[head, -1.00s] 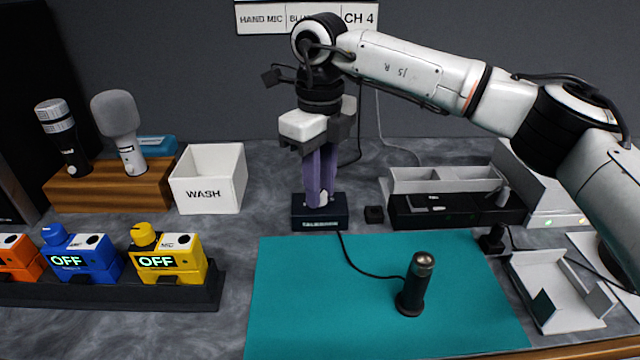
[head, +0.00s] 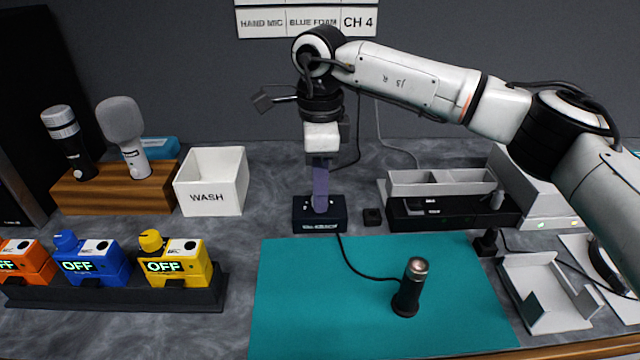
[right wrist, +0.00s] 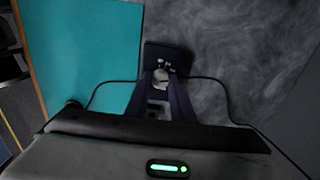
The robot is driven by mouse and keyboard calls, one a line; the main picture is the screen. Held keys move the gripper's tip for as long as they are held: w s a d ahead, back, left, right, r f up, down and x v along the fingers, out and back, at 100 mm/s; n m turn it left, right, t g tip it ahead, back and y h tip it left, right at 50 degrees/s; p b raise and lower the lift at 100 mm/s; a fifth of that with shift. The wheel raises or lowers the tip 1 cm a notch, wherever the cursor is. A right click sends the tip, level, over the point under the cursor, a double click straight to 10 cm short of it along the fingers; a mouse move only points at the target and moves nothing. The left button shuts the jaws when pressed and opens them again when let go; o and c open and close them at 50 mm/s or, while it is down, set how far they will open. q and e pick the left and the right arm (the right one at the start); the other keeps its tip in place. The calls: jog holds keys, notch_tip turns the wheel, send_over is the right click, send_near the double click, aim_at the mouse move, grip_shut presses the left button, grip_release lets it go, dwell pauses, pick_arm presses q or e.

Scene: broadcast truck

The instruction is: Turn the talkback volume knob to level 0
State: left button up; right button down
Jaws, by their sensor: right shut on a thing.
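The talkback box (head: 334,222) is a small dark box behind the teal mat, with a light knob on top. My right gripper (head: 320,205) points straight down over it, its purple fingers shut on the talkback volume knob. In the right wrist view the pale knob (right wrist: 160,76) sits between the two fingertips (right wrist: 161,84), above the dark box (right wrist: 168,57). The level marks are too small to read. My left gripper is not in view.
A teal mat (head: 290,300) with a dark upright handheld device (head: 410,288) lies in front. A white WASH bin (head: 211,182) stands left, beside microphones on a wooden block (head: 110,192). A dark tray unit (head: 450,208) stands right. A cable runs from the box across the mat.

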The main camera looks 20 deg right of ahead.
jog(key=n, duration=0.4)
jog(key=shift+r+n+p, duration=0.1)
jog(key=shift+n+p, duration=0.3)
jog(key=n, duration=0.3)
jog(key=shift+n, duration=0.3)
jog(key=n, duration=0.3)
jog(key=shift+n+p, duration=0.3)
jog(key=shift+p, duration=0.05)
jog(key=shift+n, duration=1.7)
jog(key=c, duration=1.5)
grip_release()
jog(key=shift+c, duration=0.2)
